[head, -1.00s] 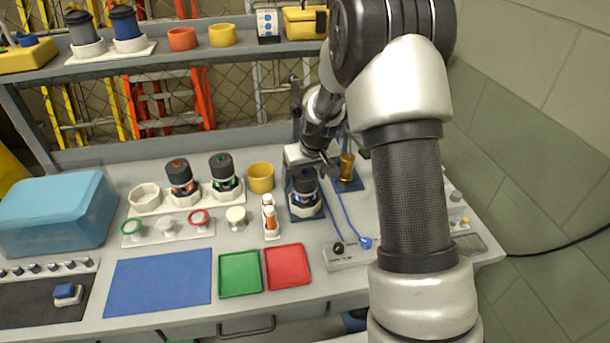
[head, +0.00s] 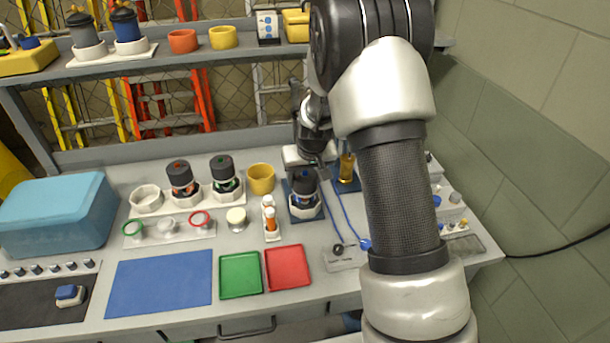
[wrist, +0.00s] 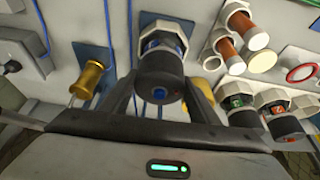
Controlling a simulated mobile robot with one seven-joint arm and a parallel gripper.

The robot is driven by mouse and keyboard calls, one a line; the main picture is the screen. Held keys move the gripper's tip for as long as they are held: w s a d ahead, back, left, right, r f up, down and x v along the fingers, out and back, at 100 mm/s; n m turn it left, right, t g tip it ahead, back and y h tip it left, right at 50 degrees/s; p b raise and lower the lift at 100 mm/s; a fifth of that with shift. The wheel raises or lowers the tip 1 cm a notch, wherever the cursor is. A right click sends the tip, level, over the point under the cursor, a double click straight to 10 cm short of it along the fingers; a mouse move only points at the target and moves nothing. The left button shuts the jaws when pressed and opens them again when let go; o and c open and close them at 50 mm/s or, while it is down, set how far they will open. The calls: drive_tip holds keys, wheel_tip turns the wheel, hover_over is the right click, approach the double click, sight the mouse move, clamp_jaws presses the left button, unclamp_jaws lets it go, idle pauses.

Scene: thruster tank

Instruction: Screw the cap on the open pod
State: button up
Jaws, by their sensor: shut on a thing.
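The pod (head: 304,208) with blue markings stands in a white hex holder on a dark blue plate, right of the bench's middle. A black ribbed cap (head: 304,182) with a blue dot is on top of it. In the wrist view the cap (wrist: 158,82) lies between the two dark fingers of my gripper (wrist: 160,92), which is shut on it. The pod's blue-banded body (wrist: 160,42) shows beyond the cap. I cannot tell how tightly the cap sits on the pod. In the head view my fingertips are mostly hidden.
Two capped pods (head: 181,180) stand in a white rack at left. Orange-and-white vials (head: 270,218) stand just left of the pod. A brass cylinder (head: 347,168) and a blue cable (head: 344,212) are close on the right. Green and red trays (head: 240,275) lie in front.

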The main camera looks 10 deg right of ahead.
drive_tip(key=shift+r+m+h+p, duration=0.1)
drive_tip(key=shift+m+h+p, duration=0.7)
drive_tip(key=shift+m+p, duration=1)
drive_tip(key=shift+m, duration=0.4)
drive_tip(key=shift+m+g+p, duration=0.3)
drive_tip(key=shift+m+p, duration=0.1)
drive_tip(key=shift+p, duration=0.05)
drive_tip(key=shift+m+h, duration=0.3)
drive_tip(key=shift+d+m+g+h, duration=0.1)
drive_tip(key=shift+m+g+h, duration=0.25)
drive_tip(key=shift+m, duration=1.05)
drive_tip(key=o, duration=1.1)
drive_tip(key=shift+c, duration=0.2)
